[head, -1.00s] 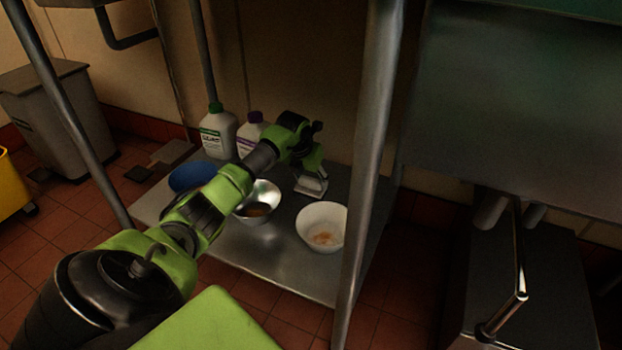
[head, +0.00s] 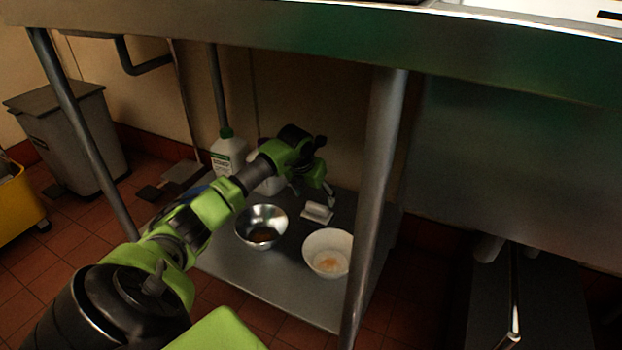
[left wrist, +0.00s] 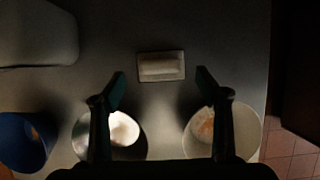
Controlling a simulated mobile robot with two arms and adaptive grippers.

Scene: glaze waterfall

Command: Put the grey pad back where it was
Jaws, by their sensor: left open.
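A small pale grey pad (head: 317,213) lies flat on the metal lower shelf (head: 230,262), near the wall and behind the white bowl. In the left wrist view the pad (left wrist: 161,67) shows as a light rectangle with a raised bar-like middle, just beyond my fingertips. My left gripper (head: 312,188) is above and beside the pad, apart from it. Its two fingers stand wide apart in the left wrist view (left wrist: 160,84), with nothing between them. My right gripper is not in view.
A steel bowl (head: 262,222) and a white bowl (head: 328,250) stand on the shelf in front of the pad. Bottles (head: 225,155) stand at the back left, with a blue bowl (left wrist: 20,140) nearby. A table leg (head: 372,190) rises at the right, and the tabletop edge (head: 300,45) hangs above.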

